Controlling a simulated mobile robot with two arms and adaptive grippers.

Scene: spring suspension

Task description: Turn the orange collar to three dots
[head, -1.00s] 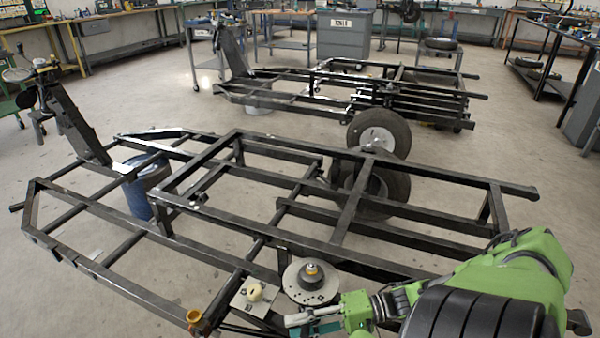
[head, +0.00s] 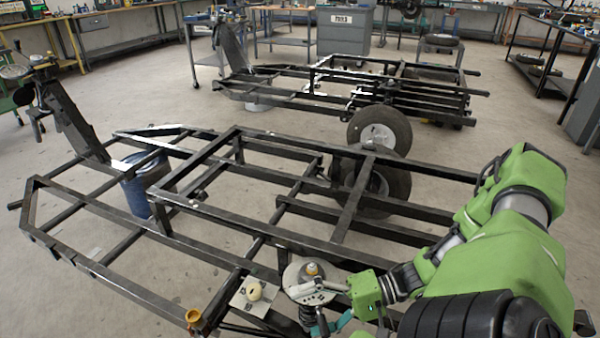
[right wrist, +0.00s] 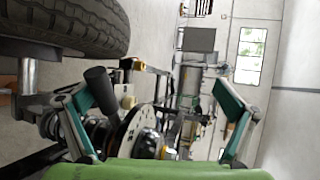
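A round grey disc (head: 292,274) with a small orange-yellow top (head: 312,268) sits at the near rail of the black frame. In the right wrist view the pale disc (right wrist: 133,130) with dark dots stands edge-on left of centre, with a small orange part (right wrist: 163,152) beside it. I cannot tell which dot mark the collar is at. My right gripper (head: 320,308) is in front of the disc and hides part of it. In the right wrist view its teal fingers (right wrist: 157,108) are spread wide with nothing gripped between them. My left gripper is not in view.
A cream knob (head: 254,290) on a marked plate and an orange-brown cup (head: 194,318) sit left of the disc. The black tube frame (head: 130,220) fills the near area.

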